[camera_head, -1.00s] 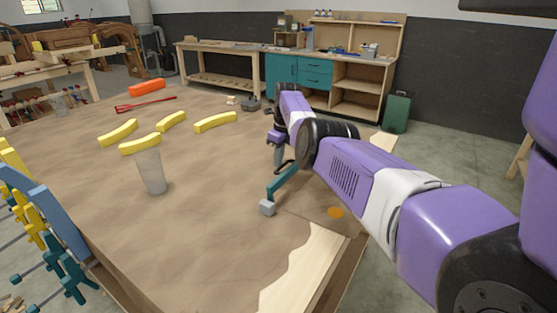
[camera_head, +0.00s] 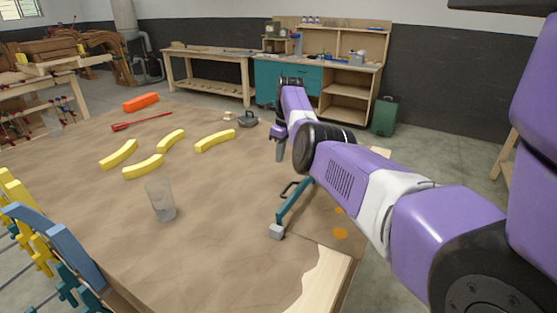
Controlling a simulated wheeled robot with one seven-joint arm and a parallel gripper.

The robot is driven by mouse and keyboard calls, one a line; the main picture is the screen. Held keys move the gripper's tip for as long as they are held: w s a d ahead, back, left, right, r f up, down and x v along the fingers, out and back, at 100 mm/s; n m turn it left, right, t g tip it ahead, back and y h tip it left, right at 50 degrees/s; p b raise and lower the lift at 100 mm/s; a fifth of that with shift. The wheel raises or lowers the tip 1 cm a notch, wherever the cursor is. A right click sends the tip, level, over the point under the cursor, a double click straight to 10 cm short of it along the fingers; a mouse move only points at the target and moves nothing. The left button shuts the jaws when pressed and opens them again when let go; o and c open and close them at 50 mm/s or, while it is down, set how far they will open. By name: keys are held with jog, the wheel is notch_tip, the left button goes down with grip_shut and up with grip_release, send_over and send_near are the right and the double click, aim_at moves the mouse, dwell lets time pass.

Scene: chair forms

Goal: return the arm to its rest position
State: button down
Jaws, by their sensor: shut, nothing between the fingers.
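My purple and white arm comes in from the right and reaches over the right side of the brown-covered table (camera_head: 110,205). My gripper (camera_head: 279,153) is partly hidden by the arm's wrist, points downward and is shut, with nothing seen in it. It is above the table's right part, behind a teal clamp (camera_head: 295,205) with a grey head. Several yellow curved pieces (camera_head: 215,141) lie on the table to its left, apart from it.
A clear cup (camera_head: 160,199) stands mid-table. An orange block (camera_head: 141,102), a red tool (camera_head: 140,121) and a dark round object (camera_head: 247,120) lie farther back. Clamps (camera_head: 55,245) line the left edge. A teal-fronted workbench (camera_head: 285,82) and green case (camera_head: 385,115) stand behind.

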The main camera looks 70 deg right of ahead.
jog(key=shift+w+d+r, duration=0.1)
jog(key=shift+w+r, duration=0.05)
jog(key=shift+r, duration=0.4)
dwell(0.4)
